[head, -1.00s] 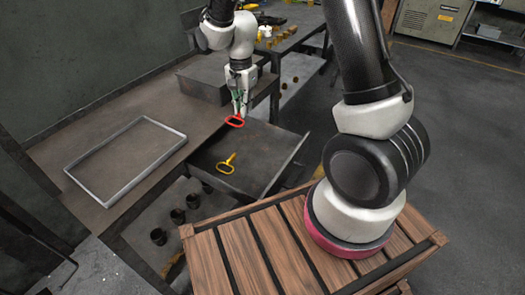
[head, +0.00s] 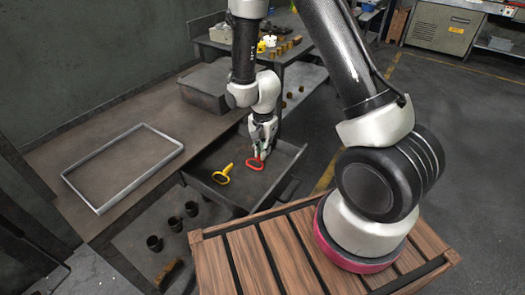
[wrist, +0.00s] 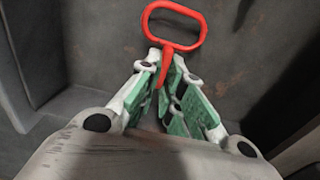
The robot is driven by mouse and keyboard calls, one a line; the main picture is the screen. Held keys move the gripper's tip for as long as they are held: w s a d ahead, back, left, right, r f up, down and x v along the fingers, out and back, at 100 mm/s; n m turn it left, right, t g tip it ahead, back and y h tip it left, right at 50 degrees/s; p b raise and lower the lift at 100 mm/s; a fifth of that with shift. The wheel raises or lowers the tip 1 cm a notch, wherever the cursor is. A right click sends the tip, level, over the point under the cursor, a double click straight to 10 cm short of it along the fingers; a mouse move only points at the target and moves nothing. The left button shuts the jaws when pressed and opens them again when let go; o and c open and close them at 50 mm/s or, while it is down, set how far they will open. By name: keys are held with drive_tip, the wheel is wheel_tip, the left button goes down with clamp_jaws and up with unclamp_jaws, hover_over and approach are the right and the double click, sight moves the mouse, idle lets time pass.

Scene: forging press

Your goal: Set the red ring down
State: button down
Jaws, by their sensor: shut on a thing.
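The red ring (head: 256,164) is a rounded loop with a short stem. My gripper (head: 262,146) is shut on its stem, and the loop sticks out beyond the fingertips. The wrist view shows the same red ring (wrist: 202,42) with its stem between the green-padded fingers of my gripper (wrist: 166,72). I cannot tell whether the red ring touches the tray floor.
A grey rectangular frame (head: 98,209) lies on the bench (head: 62,160) to the left. A dark box (head: 203,90) stands behind the tray. Several dark cups (head: 173,224) stand on a lower shelf. The tray's raised walls surround my gripper.

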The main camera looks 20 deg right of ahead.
drive_tip(key=shift+f, duration=0.2)
drive_tip(key=c, duration=2)
unclamp_jaws()
drive_tip(key=shift+f, duration=0.1)
drive_tip(key=o, duration=0.4)
drive_tip(key=shift+o, duration=0.2)
drive_tip(key=s+d+r+n+t, duration=0.1)
drive_tip(key=d+r, duration=0.1)
drive_tip(key=r, duration=0.9)
drive_tip(key=s+d+r+n, duration=0.2)
drive_tip(key=r, duration=1)
drive_tip(key=s+d+r+n+t, duration=0.1)
drive_tip(key=s+d+r+n, duration=0.3)
drive_tip(key=s+r, duration=0.3)
drive_tip(key=s+d+r+n+t, duration=0.2)
drive_tip(key=s+d+r+n, duration=0.1)
drive_tip(key=s+r, duration=0.4)
drive_tip(key=s+d, duration=0.1)
drive_tip(key=s, duration=0.2)
drive_tip(key=shift+s+d+n, duration=0.25)
drive_tip(key=shift+s+n, duration=0.05)
drive_tip(key=shift+n, duration=0.1)
